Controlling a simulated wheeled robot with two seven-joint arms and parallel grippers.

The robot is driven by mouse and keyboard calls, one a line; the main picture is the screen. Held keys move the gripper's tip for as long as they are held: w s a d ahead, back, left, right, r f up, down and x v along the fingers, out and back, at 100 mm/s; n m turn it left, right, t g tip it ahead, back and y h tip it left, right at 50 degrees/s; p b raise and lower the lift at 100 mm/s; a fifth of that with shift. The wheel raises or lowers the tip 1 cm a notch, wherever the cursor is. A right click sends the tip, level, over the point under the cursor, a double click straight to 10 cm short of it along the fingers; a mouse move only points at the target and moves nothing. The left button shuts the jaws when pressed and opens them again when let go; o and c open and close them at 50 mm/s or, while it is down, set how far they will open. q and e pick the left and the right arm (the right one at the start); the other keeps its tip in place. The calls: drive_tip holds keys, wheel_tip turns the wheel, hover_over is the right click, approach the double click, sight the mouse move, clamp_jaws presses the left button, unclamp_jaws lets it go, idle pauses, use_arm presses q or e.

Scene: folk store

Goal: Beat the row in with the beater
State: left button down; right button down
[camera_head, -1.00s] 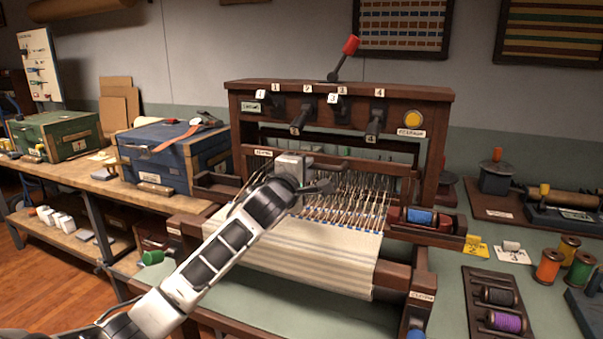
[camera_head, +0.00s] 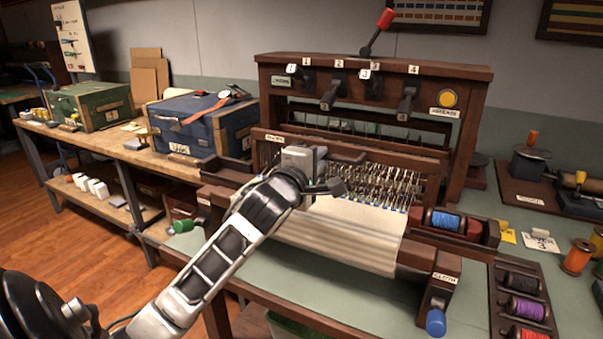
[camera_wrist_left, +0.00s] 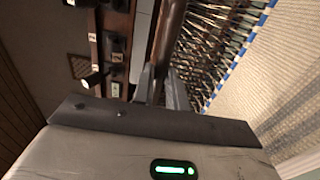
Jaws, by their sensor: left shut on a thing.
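The brown loom (camera_head: 375,70) stands on the green table, with cream striped cloth (camera_head: 345,235) in front. The beater (camera_head: 410,165) is a brown wooden crosspiece with a label at its left end, behind the cloth edge. My left gripper (camera_head: 332,158) is at its left-middle part, above the warp threads (camera_head: 385,188). In the left wrist view, the left fingers (camera_wrist_left: 162,88) are closed around a brown bar (camera_wrist_left: 170,35). My wrist hides part of the beater and cloth in the head view. My right gripper is not in view.
A shuttle with blue thread (camera_head: 447,221) lies at the loom's right. A rack of spools (camera_head: 522,300) and loose spools are further right. A blue chest (camera_head: 185,125) and green chest (camera_head: 90,105) stand at left. A red-knobbed lever (camera_head: 377,30) tops the loom.

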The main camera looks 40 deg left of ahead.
sight(330, 149)
use_arm(q)
drive_tip(key=shift+v, duration=1)
drive_tip(key=shift+w+f, duration=0.1)
drive_tip(key=shift+p+x, duration=0.35)
drive_tip(key=shift+x, duration=4.65)
drive_tip(key=c, duration=1)
unclamp_jaws()
